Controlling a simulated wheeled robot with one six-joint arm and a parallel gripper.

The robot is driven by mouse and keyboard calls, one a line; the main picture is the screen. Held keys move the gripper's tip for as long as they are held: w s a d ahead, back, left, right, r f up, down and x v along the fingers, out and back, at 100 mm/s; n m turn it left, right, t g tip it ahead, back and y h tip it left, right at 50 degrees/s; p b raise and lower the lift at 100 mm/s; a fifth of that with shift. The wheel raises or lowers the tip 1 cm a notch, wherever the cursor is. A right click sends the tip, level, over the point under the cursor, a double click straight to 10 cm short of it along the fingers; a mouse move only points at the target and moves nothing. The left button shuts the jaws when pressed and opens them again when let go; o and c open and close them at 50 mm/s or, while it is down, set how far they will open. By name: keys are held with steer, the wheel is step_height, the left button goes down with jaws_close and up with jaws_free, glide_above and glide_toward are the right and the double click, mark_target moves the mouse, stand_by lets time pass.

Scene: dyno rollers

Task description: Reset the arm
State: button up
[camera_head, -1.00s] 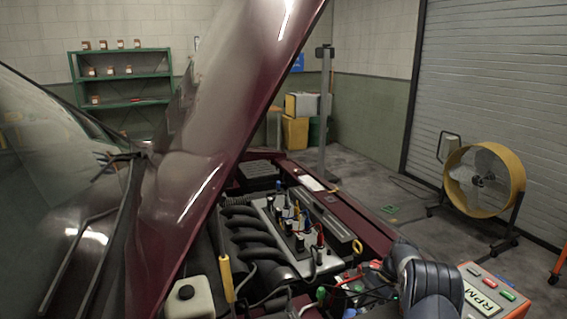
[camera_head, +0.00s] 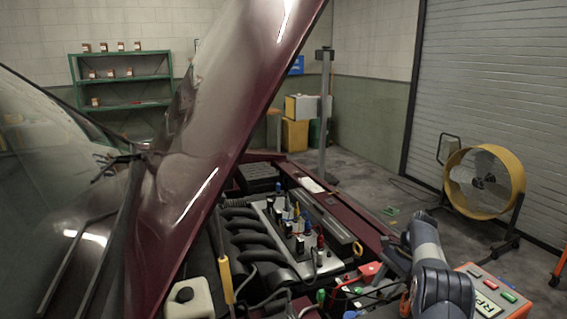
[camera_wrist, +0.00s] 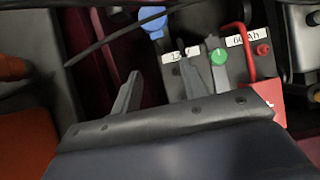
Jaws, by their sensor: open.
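My arm (camera_head: 428,262) stands at the lower right of the head view, beside the car's engine bay. My gripper (camera_wrist: 168,68) shows in the wrist view with its two grey fingers apart and nothing seen held between them. It is over or near a battery (camera_wrist: 205,55) with white labels, one reading "60 Ah". A green knob (camera_wrist: 218,57) is close to the right finger, and a blue clamp (camera_wrist: 153,22) lies beyond the fingers. Whether any finger touches them I cannot tell. The fingers are not clear in the head view.
The engine (camera_head: 268,235) fills the bay under the raised maroon hood (camera_head: 225,130). A red and grey RPM box (camera_head: 490,290) sits right of my arm. A yellow fan (camera_head: 484,180) stands farther back. Cables (camera_head: 370,292) cross the battery area. Open floor lies behind the car.

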mark_target(356, 314)
steer(key=p+x, duration=0.1)
steer(key=x, duration=0.8)
steer(key=shift+s+a+f, duration=0.1)
steer(key=shift+a+f, duration=0.05)
steer(key=shift+a, duration=0.2)
steer(key=r, duration=0.1)
steer(key=r+p, duration=0.1)
steer(key=a+r+p, duration=0.1)
steer(key=shift+s+a+r, duration=0.15)
steer(key=shift+s+r, duration=0.1)
steer(key=shift+r, duration=0.05)
steer(key=a, duration=0.1)
steer(key=s+a+r, duration=0.1)
steer(key=a, duration=0.1)
steer(key=s+a+r, duration=0.1)
steer(key=shift+a, duration=0.2)
steer(key=shift+s+a+t+h+b, duration=0.25)
steer(key=shift+a+t+h+b, duration=0.15)
steer(key=shift+a+h+b, duration=0.45)
steer(key=a+h+b, duration=0.1)
steer(key=h+b, duration=0.1)
steer(key=s+a+t+h+b, duration=0.1)
steer(key=h+b, duration=0.1)
steer(key=shift+a+f+b, duration=0.1)
steer(key=shift+f+b, duration=0.1)
steer(key=shift+b, duration=0.1)
steer(key=shift+s+t, duration=0.1)
steer(key=shift+t, duration=0.2)
steer(key=shift+r, duration=0.1)
